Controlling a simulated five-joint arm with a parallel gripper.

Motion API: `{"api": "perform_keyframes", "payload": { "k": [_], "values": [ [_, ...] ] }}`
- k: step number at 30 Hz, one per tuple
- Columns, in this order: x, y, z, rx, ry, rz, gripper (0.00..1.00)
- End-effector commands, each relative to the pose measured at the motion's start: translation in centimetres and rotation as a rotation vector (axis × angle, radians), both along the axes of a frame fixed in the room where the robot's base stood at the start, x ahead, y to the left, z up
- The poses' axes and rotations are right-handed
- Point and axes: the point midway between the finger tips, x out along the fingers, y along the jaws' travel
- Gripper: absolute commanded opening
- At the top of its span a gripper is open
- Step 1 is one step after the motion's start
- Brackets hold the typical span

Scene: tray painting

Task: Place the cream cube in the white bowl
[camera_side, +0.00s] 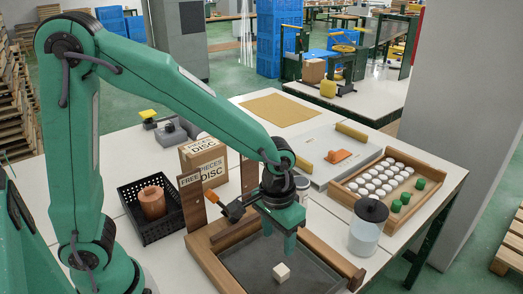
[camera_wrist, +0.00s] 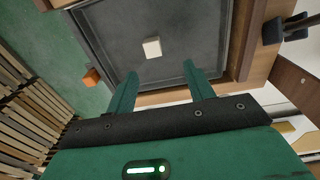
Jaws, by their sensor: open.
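The cream cube (camera_side: 282,272) sits on the dark floor of a wood-rimmed tray (camera_side: 206,262). It also shows in the wrist view (camera_wrist: 152,47), apart from the fingers and beyond their tips. My gripper (camera_side: 279,240) is over the tray, open and empty, with its fingers pointing down. In the wrist view my gripper's two green fingers (camera_wrist: 159,72) stand apart with the cube ahead of the gap between them. I cannot make out a white bowl in either view.
A lidded jar (camera_side: 368,226) stands right of the tray. Behind it is a wooden box (camera_side: 344,188) of white and green pieces. A black basket (camera_side: 153,236) with a copper-coloured part and a cardboard box (camera_side: 203,160) stand to the left. An orange block (camera_wrist: 91,78) shows beside the tray.

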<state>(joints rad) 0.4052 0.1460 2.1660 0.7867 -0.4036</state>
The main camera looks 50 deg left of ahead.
Motion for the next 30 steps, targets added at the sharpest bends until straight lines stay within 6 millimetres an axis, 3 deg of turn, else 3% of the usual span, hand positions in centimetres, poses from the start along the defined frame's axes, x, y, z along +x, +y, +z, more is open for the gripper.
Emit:
{"api": "perform_keyframes", "payload": {
  "k": [7,30],
  "values": [
    [0.1,-1.6,-2.1,0.016,0.038,-0.001,0.53],
    [0.1,-1.6,-4.9,0.017,0.040,0.000,0.53]
  ]
}}
